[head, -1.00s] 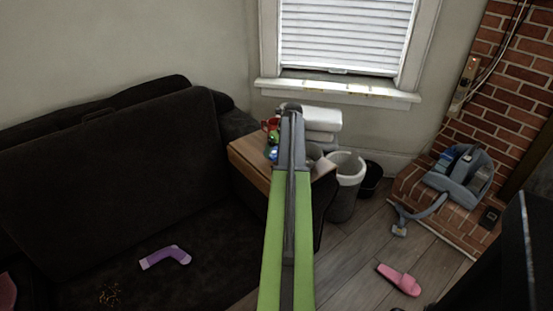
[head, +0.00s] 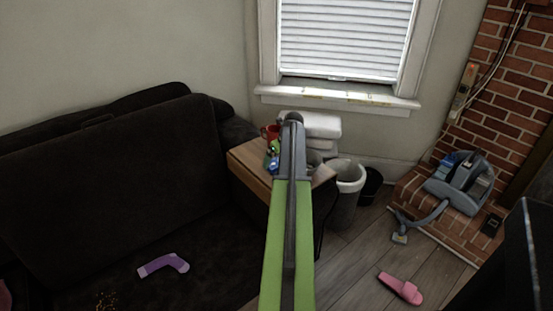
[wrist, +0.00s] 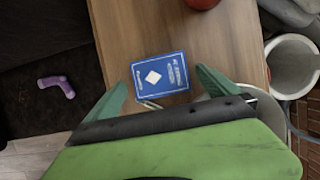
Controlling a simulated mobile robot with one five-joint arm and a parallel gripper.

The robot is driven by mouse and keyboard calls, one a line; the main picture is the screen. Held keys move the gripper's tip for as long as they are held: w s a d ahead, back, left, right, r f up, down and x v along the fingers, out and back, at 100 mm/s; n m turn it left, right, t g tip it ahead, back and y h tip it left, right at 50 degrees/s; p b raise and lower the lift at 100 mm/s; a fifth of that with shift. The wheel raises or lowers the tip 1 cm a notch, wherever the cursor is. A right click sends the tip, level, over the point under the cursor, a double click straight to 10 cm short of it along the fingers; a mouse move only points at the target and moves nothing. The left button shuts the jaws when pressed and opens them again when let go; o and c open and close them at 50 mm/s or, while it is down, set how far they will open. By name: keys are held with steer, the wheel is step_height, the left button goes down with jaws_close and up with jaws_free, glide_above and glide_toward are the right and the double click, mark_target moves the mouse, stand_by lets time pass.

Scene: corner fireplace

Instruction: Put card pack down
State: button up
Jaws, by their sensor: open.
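The card pack (wrist: 160,78) is blue with a white diamond. In the wrist view it lies face up over the wooden side table (wrist: 140,25), apparently resting on its top. My gripper (wrist: 161,80) is open, with one teal finger on each side of the pack and visible gaps between the fingers and the pack. In the head view the side table (head: 249,165) stands beside the sofa, and my arm hides part of its top. The fingers and the pack cannot be made out clearly there.
A red mug (head: 271,132) and small green and blue items sit on the table. White stacked items (head: 322,125) are behind it. A lined waste bin (head: 346,190) stands to its right. A pink slipper (head: 400,288) lies on the floor.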

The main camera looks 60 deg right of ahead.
steer(key=p+v, duration=0.8)
steer(key=v, duration=0.2)
steer(key=shift+r, duration=0.1)
steer(key=shift+w+a, duration=0.1)
